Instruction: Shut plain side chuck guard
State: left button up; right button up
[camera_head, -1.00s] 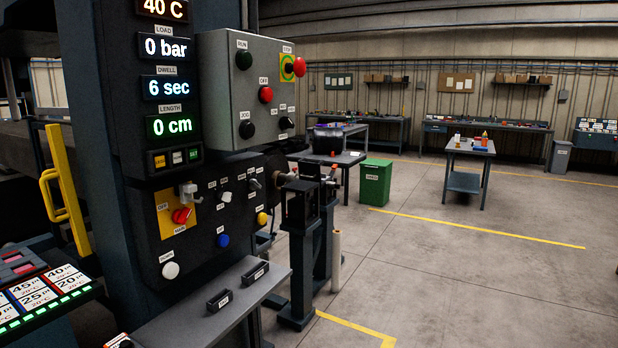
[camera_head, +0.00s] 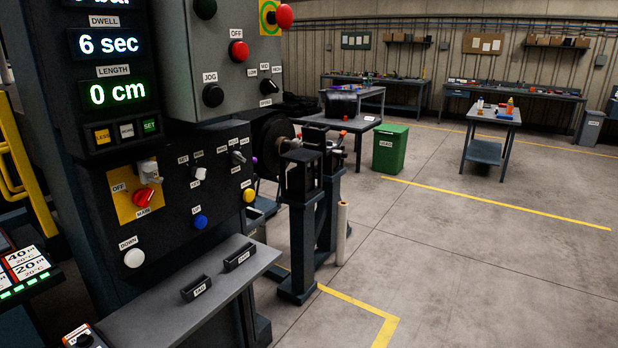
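Behind the control panel's right edge is a dark round disc-like part (camera_head: 271,140) on the machine. Beside it stands a dark post assembly (camera_head: 303,180) with a bracket-like head, probably the chuck area. I cannot make out which part is the plain side chuck guard, or whether it is open or shut. The panel covers part of this area. Neither of my grippers shows in the head view.
The control panel (camera_head: 185,200) and its grey shelf (camera_head: 190,303) fill the left foreground. A pale upright roll (camera_head: 342,233) stands beside the posts. A green bin (camera_head: 390,149) and a table (camera_head: 487,149) stand farther back. The floor at right is clear.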

aim_at(313, 138)
jog(key=i+l+z, duration=0.35)
jog(key=i, duration=0.2)
jog(key=i+l+z, duration=0.35)
jog(key=i, duration=0.2)
jog(key=i+z, duration=0.35)
jog(key=i, duration=0.2)
